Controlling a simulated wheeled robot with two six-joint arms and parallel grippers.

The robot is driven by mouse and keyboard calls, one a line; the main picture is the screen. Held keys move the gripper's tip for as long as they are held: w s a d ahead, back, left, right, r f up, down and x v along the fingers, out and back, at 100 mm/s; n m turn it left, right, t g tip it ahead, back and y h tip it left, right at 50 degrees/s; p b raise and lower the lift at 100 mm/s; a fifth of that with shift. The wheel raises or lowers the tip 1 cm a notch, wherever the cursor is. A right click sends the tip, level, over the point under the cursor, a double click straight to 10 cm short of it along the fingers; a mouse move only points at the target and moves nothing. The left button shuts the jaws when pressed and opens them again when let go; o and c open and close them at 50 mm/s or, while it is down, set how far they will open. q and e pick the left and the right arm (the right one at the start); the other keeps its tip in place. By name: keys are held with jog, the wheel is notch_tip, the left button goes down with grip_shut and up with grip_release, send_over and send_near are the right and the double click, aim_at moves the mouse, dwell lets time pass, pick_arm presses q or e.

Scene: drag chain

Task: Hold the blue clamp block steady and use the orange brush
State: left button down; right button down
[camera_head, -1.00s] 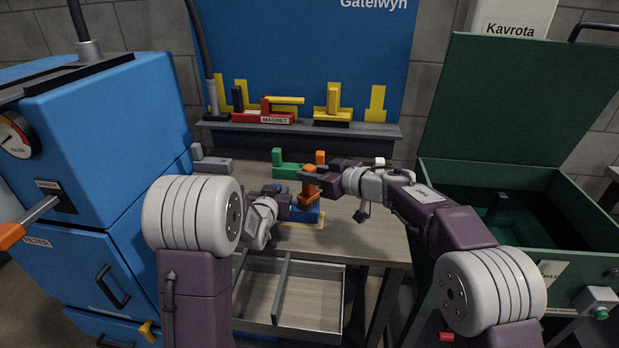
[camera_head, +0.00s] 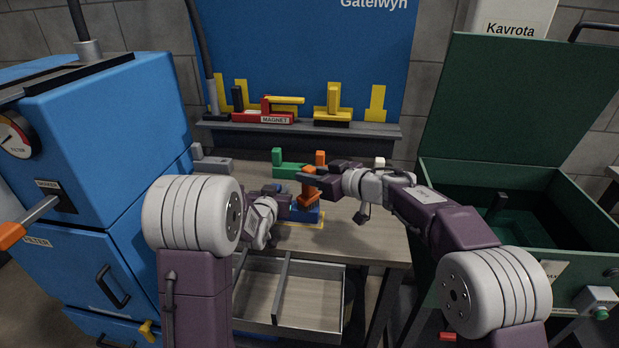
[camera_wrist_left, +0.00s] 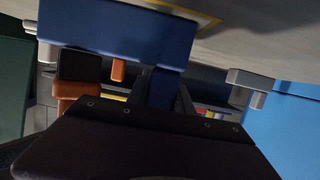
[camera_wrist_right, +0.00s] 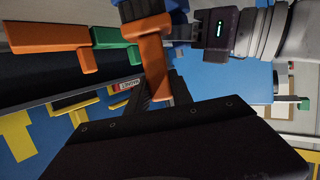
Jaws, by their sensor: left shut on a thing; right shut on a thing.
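The blue clamp block (camera_head: 313,216) is on the workbench, inside a yellow outline. My left gripper (camera_head: 290,207) is shut on it from the left; the block also fills the top of the left wrist view (camera_wrist_left: 120,32). The orange brush (camera_head: 308,193) stands roughly upright over the block, handle up. My right gripper (camera_head: 314,178) is shut on its handle, which also shows in the right wrist view (camera_wrist_right: 153,70). The brush's lower end is at the block; I cannot tell whether they touch.
A green L-shaped block (camera_head: 288,170) and an orange block (camera_head: 320,158) are just behind. A grey block (camera_head: 212,164) lies at the left. A shelf (camera_head: 350,129) holds a red magnet piece and yellow pieces. An open drawer (camera_head: 315,300) is below; a green open chest (camera_head: 480,175) stands right.

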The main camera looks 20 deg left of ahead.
jog(key=shift+w+a+r, duration=0.1)
jog(key=shift+w+a, duration=0.05)
jog(key=shift+w, duration=0.45)
jog(key=shift+w+a+r, duration=0.1)
jog(key=shift+w, duration=0.5)
jog(key=shift+w+r, duration=0.15)
jog(key=shift+r, duration=0.05)
notch_tip(320, 180, up, 7)
pick_arm(q)
jog(key=c, duration=1)
grip_release()
jog(key=shift+c, duration=0.2)
jog(key=v, duration=0.7)
jog(key=shift+s+d, duration=0.15)
jog(key=shift+s, duration=0.15)
